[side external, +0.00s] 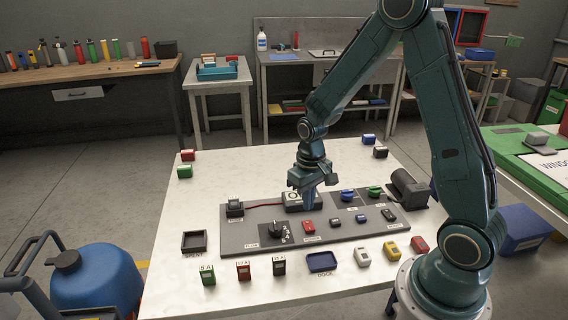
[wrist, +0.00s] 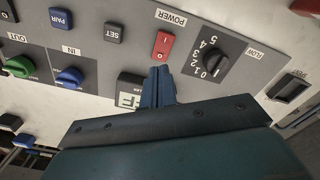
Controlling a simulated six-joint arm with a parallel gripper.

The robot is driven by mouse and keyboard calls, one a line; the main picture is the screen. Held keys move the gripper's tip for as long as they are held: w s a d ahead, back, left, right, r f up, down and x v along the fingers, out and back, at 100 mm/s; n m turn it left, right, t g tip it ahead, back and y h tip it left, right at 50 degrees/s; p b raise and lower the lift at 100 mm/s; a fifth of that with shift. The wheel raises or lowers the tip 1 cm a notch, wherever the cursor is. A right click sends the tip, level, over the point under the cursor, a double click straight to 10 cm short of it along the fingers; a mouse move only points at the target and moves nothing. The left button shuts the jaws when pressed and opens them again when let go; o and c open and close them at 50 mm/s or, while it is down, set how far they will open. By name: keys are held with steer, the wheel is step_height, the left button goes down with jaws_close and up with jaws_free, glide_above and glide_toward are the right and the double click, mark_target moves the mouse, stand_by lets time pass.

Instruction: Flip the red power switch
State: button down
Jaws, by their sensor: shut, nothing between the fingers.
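The red power switch (wrist: 164,46) is a rocker marked I and O, set in the grey panel (wrist: 225,25) beside its POWER label. It also shows in the side external view (side external: 308,225), near the panel's middle. My gripper (wrist: 161,72) is shut and empty, its blue fingertips close to the O end of the switch. I cannot tell whether they touch it. In the side external view my gripper (side external: 307,208) points down over the panel, just behind the switch. A small display (wrist: 129,98) is partly hidden by my fingers in the wrist view.
A black FLOW dial (wrist: 212,62) sits beside the switch. Blue (side external: 347,195) and green (side external: 374,191) knobs stand to the right on the panel. Several small blocks and a blue dock tray (side external: 322,262) lie along the table's front. The table's left part is mostly clear.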

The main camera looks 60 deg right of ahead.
steer(key=shift+r, duration=1.15)
steer(key=s+a+r+n+t, duration=0.1)
steer(key=s+a+r, duration=0.2)
steer(key=r, duration=0.4)
steer(key=s+a+r+n+t, duration=0.1)
steer(key=s+a+r+t, duration=0.15)
steer(key=r, duration=0.45)
steer(key=s+a+r+t, duration=0.1)
steer(key=s+r, duration=0.2)
steer(key=s, duration=0.2)
steer(key=s+a+r+n+t, duration=0.1)
steer(key=s+a+r, duration=0.1)
steer(key=s, duration=0.4)
steer(key=shift+s+r, duration=0.3)
steer(key=shift+r, duration=0.3)
steer(key=shift+a, duration=0.1)
